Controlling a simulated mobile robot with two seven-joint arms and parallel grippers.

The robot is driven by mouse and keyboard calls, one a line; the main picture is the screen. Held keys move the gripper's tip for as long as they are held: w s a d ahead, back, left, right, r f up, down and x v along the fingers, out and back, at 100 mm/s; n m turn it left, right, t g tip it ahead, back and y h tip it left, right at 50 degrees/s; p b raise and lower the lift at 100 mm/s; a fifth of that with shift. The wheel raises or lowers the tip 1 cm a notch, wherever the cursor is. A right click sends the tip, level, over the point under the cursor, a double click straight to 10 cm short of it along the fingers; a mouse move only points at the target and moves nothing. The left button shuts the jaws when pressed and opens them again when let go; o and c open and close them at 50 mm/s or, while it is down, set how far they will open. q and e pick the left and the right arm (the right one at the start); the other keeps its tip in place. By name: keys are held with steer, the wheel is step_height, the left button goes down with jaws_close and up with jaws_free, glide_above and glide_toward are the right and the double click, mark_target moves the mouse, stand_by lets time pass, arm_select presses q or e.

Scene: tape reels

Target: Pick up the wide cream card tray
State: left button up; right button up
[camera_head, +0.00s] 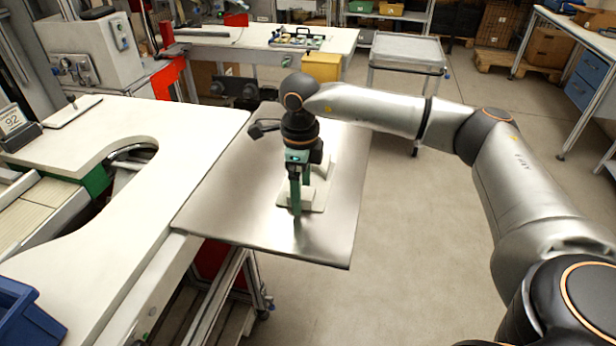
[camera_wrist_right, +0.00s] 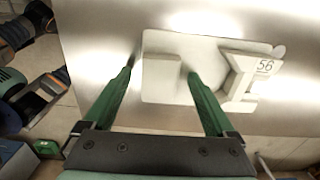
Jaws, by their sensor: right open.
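A cream card tray (camera_head: 324,184) lies on the bare metal plate, partly hidden behind my right gripper in the head view. In the right wrist view the cream tray (camera_wrist_right: 158,92) shows as a flat rounded base with a raised block and a larger upright part marked 56 at its right end. My right gripper (camera_head: 296,208) points down over the tray with green fingers. In the right wrist view the gripper (camera_wrist_right: 161,70) is open, its fingers apart with the raised block between them in the picture. Contact cannot be told. My left gripper is not in view.
The metal plate (camera_head: 325,240) adjoins a white worktop (camera_head: 190,130) on the left. A blue bin (camera_head: 28,318) is at the lower left.

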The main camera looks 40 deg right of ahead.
jaws_close()
stand_by(0.8)
